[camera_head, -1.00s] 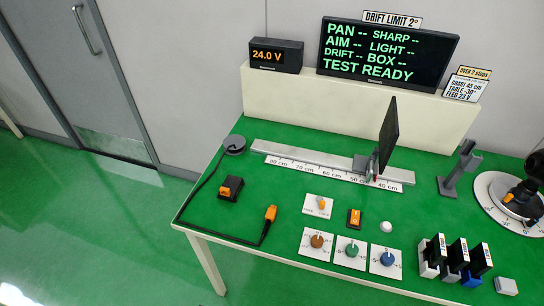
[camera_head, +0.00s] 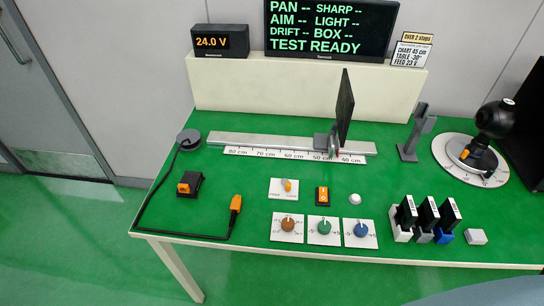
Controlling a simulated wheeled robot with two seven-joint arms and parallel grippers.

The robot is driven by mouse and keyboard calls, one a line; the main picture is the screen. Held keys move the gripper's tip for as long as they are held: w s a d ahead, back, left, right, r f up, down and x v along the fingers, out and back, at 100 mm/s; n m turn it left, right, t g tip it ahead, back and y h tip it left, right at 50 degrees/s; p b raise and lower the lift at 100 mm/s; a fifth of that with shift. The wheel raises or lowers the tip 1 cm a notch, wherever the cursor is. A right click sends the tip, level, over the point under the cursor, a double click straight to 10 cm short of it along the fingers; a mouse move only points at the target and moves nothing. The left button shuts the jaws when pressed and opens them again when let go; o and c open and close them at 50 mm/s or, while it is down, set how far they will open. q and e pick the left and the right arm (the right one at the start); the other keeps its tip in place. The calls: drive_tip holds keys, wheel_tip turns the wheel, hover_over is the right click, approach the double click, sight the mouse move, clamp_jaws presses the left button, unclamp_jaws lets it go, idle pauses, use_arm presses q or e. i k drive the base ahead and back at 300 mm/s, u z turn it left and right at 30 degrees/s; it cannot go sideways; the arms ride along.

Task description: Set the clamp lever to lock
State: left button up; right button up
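A small white plate (camera_head: 276,194) with an orange-tipped lever (camera_head: 287,186) lies on the green table, left of the orange rocker switch. Small print runs along its lower edge, too small to read surely, so I cannot tell which setting the lever is at. Another orange lever-like part (camera_head: 464,154) sits at the base of the black camera (camera_head: 495,120) on the round dial at the right. I cannot tell from the print which of the two is the clamp lever. Neither of my grippers shows in the head view.
Three knobs on white plates (camera_head: 324,239) and an orange rocker switch (camera_head: 322,196) are close by. A rail (camera_head: 225,138) bears an upright black panel (camera_head: 345,108). A cable with an orange plug (camera_head: 235,204) lies left. Black-topped blocks (camera_head: 428,215) stand right. The screen (camera_head: 330,25) reads TEST READY.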

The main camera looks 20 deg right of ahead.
sight(287, 185)
drive_tip(key=z, duration=0.25)
drive_tip(key=k, duration=0.25)
drive_tip(key=u, duration=0.5)
drive_tip(key=i, duration=0.3)
drive_tip(key=z, duration=1)
